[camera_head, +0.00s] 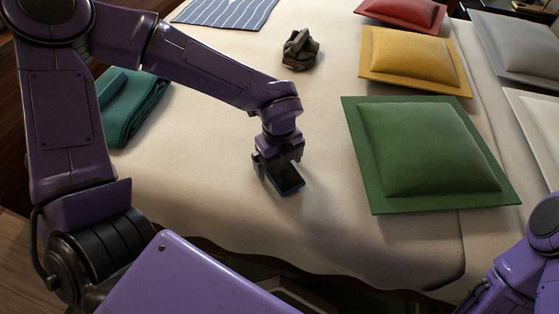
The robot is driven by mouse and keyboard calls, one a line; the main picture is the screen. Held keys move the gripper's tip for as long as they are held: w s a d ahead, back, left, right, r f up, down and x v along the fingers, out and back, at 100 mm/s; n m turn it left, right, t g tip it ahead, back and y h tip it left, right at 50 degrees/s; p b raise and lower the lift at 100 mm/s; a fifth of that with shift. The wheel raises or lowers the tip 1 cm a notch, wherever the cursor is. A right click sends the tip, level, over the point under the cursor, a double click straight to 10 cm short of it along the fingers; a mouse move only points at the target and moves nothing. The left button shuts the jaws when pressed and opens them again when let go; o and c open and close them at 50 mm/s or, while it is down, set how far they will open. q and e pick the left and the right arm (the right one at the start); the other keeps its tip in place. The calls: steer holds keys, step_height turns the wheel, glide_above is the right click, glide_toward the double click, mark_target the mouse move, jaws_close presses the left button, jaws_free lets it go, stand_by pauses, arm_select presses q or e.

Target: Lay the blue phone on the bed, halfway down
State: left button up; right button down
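The blue phone (291,185), dark with a blue edge, shows just under my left gripper (278,167), at or very near the surface of the bed (225,195). The spot is near the bed's front edge, left of the green cushion. The gripper points down, and its dark fingers stand apart over the phone's far part, hiding it. I cannot tell if the fingers touch the phone or if it rests fully on the cover. My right arm shows only in part at the lower right; I cannot make out its gripper.
A green cushion (430,150), a yellow cushion (415,55) and a red cushion (405,12) line the right. A dark crumpled object (299,50) lies farther back. A folded teal cloth (130,105) and a striped cloth (225,10) lie left and far. Bare cover surrounds the phone.

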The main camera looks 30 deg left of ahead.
mark_target(279, 167)
arm_select(q)
steer(key=shift+r, duration=0.35)
step_height(279, 167, up, 12)
steer(key=p, duration=0.3)
steer(key=shift+f, duration=0.15)
